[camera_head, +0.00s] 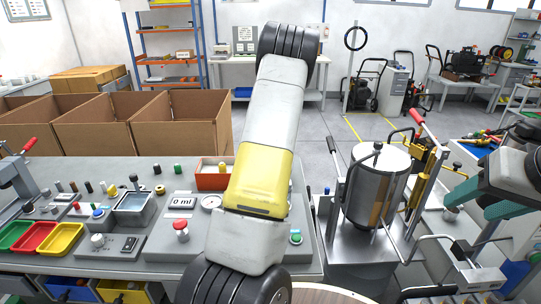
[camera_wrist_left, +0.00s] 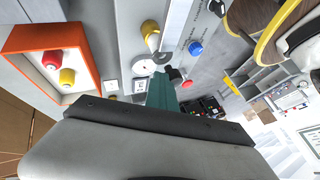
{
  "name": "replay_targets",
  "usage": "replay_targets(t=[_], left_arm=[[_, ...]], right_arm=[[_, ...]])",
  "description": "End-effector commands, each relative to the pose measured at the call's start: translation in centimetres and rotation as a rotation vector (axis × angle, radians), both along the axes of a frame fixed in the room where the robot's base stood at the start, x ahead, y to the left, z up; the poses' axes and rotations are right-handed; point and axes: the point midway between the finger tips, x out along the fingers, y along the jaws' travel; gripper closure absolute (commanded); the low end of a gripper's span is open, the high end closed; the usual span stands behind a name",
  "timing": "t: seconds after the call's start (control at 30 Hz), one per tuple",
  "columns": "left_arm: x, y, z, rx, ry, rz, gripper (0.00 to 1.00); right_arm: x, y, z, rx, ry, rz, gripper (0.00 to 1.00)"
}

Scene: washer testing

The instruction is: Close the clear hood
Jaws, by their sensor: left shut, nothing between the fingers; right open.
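A small box with clear, bluish walls (camera_head: 133,204) stands on a grey unit at the left of the bench in the head view. It may be the clear hood, but I cannot tell for sure, nor whether it is open. My left arm crosses the middle of the head view and hides part of the bench; its gripper is not seen there. In the left wrist view the teal fingers of my left gripper (camera_wrist_left: 163,92) are shut and empty above the bench. My right gripper (camera_head: 478,200) is open at the right edge of the head view, apart from the metal cylinder.
A shiny metal cylinder (camera_head: 374,188) stands in a clamp frame with lever handles right of my left arm. Green, red and yellow trays (camera_head: 62,239) sit at the left. An orange-rimmed box (camera_wrist_left: 88,33) holds red and yellow knobs. Open cardboard boxes (camera_head: 92,128) stand behind.

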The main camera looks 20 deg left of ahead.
Motion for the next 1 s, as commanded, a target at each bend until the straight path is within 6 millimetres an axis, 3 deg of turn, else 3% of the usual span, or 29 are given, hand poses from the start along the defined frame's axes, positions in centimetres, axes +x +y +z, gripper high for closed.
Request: replay_targets(t=[0.33,0.7,1.0], left_arm=[[0.1,-0.2,0.2,-0.002,0.004,0.002,1.0],[3.4,-1.6,4.8,0.0,0.0,-0.002,1.0],[4.2,-2.1,6.3,-0.003,0.0,-0.001,1.0]], right_arm=[[0.0,0.0,0.0,0.0,0.0,0.0,0.47],[0.0,0.0,0.0,0.0,0.0,0.0,0.47],[0.0,0.0,0.0,0.0,0.0,0.0,0.47]])
